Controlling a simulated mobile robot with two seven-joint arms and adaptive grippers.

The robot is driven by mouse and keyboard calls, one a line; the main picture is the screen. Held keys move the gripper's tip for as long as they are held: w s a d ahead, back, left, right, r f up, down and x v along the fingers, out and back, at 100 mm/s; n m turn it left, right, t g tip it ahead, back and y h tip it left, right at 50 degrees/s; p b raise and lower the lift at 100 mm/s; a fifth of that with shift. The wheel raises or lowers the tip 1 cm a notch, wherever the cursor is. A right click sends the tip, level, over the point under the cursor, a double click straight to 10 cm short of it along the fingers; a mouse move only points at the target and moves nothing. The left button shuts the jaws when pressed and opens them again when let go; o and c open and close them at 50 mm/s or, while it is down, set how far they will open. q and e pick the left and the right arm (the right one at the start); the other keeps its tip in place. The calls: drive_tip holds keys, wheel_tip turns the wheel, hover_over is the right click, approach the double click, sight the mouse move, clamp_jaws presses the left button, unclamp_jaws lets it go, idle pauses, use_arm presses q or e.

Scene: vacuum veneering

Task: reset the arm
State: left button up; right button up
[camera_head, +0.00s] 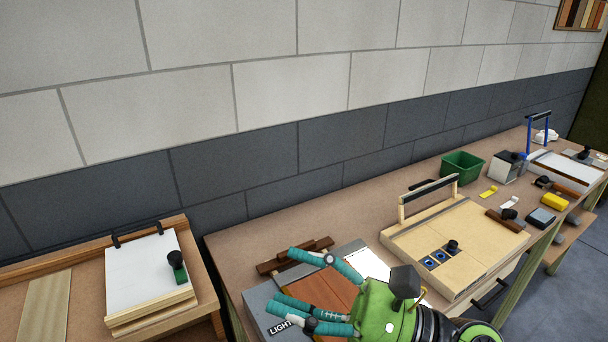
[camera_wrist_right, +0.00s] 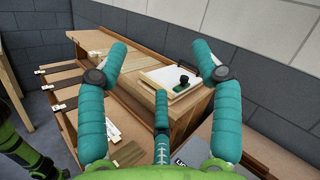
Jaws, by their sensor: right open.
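My right gripper (camera_head: 306,284) comes in from the bottom of the head view, with teal fingers spread and nothing between them. It hangs over the near left part of the long workbench, above a reddish-brown panel (camera_head: 322,294) and a grey box marked "LIGHT" (camera_head: 262,304). In the right wrist view my right gripper (camera_wrist_right: 160,62) has its fingers wide apart. A white board (camera_wrist_right: 157,78) with a dark-knobbed green tool (camera_wrist_right: 184,82) shows beyond them on the other bench. My left gripper is not in the head view.
The left bench holds the white board on a wooden block (camera_head: 138,270). A wooden box with a handle (camera_head: 420,232) stands right of my gripper. A gap separates the benches.

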drive_tip(key=w+d+m+t+h, duration=0.5)
drive_tip(key=m+t, duration=0.3)
drive_tip(key=m, duration=0.6)
drive_tip(key=w+d+m+t+h, duration=0.45)
drive_tip(key=m+t, duration=0.25)
drive_tip(key=m, duration=0.7)
drive_tip(key=s+d+f+m+g+h, duration=0.1)
drive_tip(key=d+f+m+g+h, duration=0.2)
drive_tip(key=d+f+m+h, duration=0.5)
drive_tip(key=s+d+f+m+g+h, duration=0.2)
drive_tip(key=d+f+m+g+h, duration=0.15)
drive_tip(key=f+m, duration=0.85)
drive_tip(key=s+f+m+g+y, duration=0.1)
drive_tip(key=s+f+m+g, duration=0.9)
drive_tip(key=s+f, duration=0.7)
wheel_tip(320, 180, down, 21)
drive_tip(key=s+g, duration=0.1)
drive_tip(key=s, duration=0.1)
drive_tip(key=s+d+f+g+b, duration=0.1)
drive_tip(key=s+d+f, duration=0.1)
drive_tip(key=s+f, duration=1.4)
drive_tip(key=shift+d+n, duration=0.15)
drive_tip(key=shift+n, duration=0.25)
